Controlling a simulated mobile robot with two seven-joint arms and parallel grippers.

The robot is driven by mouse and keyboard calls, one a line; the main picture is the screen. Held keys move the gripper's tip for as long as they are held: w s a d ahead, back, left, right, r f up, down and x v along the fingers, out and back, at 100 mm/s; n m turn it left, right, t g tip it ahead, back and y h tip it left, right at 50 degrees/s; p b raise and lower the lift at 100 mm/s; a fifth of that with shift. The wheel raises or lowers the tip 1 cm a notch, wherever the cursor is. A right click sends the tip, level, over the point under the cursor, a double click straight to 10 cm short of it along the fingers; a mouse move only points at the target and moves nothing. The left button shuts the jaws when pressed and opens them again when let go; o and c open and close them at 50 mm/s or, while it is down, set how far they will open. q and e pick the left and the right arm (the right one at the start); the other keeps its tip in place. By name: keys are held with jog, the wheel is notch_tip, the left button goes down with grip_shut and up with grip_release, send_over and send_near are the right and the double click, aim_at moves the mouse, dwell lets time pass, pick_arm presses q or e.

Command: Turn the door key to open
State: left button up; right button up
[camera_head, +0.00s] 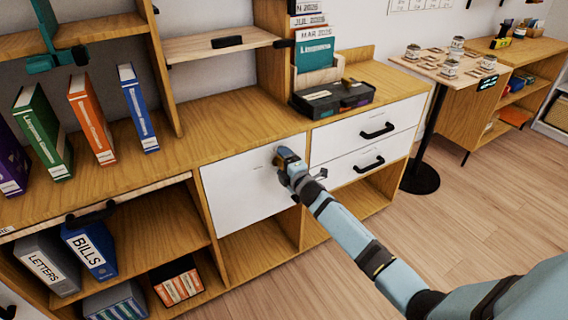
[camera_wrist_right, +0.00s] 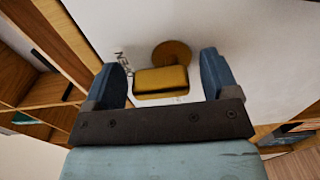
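A white cabinet door (camera_head: 238,190) is closed in the middle of the wooden unit in the head view. In the right wrist view, a brass key (camera_wrist_right: 161,80) sits in front of a round brass lock plate (camera_wrist_right: 172,53) on the white door face. My right gripper (camera_wrist_right: 162,78) has its two blue fingers on either side of the key, with small gaps showing. It is open. In the head view, my right gripper (camera_head: 286,163) is at the door's upper right and hides the key. My left gripper is not in view.
White drawers (camera_head: 368,130) with black handles are right of the door. A black box (camera_head: 333,98) lies on the counter above. Binders (camera_head: 90,250) fill the lower left shelves. A small table (camera_head: 440,66) with cups stands right. Floor at right is clear.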

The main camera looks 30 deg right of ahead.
jog(key=shift+s, duration=0.3)
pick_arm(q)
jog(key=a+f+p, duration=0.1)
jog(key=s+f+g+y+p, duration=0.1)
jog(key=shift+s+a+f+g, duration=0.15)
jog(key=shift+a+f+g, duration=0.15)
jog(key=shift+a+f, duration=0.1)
pick_arm(e)
jog(key=s, duration=1.3)
jog(key=shift+s, duration=0.15)
